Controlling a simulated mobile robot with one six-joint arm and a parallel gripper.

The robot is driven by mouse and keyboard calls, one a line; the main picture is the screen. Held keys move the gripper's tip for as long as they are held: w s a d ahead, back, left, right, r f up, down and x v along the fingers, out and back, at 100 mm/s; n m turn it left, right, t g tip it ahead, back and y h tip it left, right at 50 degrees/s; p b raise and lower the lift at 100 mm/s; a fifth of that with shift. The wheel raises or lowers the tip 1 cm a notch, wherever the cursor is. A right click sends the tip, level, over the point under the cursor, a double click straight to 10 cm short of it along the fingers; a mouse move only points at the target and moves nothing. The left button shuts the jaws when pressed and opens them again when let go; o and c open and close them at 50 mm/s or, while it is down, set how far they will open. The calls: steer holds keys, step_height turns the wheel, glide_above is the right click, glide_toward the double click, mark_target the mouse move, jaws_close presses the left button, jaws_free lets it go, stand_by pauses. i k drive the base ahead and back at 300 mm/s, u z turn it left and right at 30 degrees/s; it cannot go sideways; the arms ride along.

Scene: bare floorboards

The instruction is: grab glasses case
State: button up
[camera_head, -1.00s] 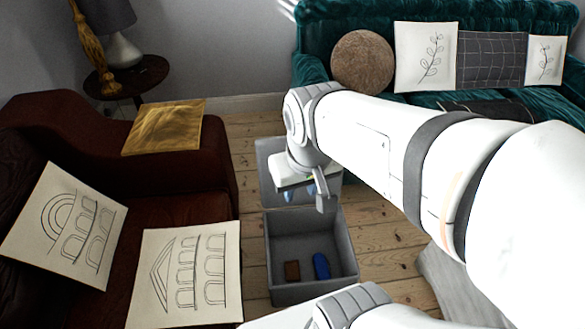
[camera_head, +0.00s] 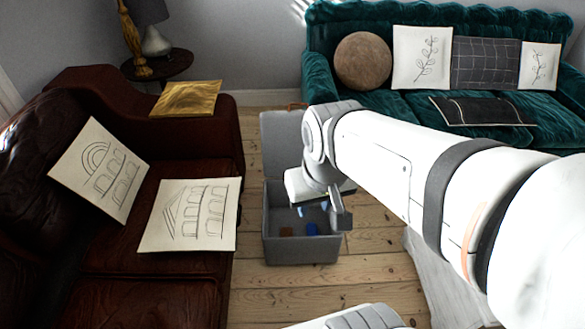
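A small blue object (camera_head: 311,229), possibly the glasses case, lies on the floor of an open grey box (camera_head: 300,252). It is too small to identify for certain. My gripper (camera_head: 312,209) is above the box, pointing down, with its blue-tipped fingers apart and nothing visible between them. In the picture, the fingertips are just above the blue object and appear clear of it. My gripper and wrist hide part of the box's back and right side.
A small brown item (camera_head: 286,231) lies left of the blue object. The box's raised lid (camera_head: 283,145) stands behind it. A dark red leather sofa (camera_head: 150,255) is close on the left, and a teal sofa (camera_head: 395,105) is at the back right. Bare floorboards lie in front.

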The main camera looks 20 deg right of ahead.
mark_target(312, 228)
steer(key=u, duration=0.1)
steer(key=k, duration=0.35)
steer(key=z, duration=0.35)
steer(key=i, duration=1.35)
steer(key=z, duration=0.15)
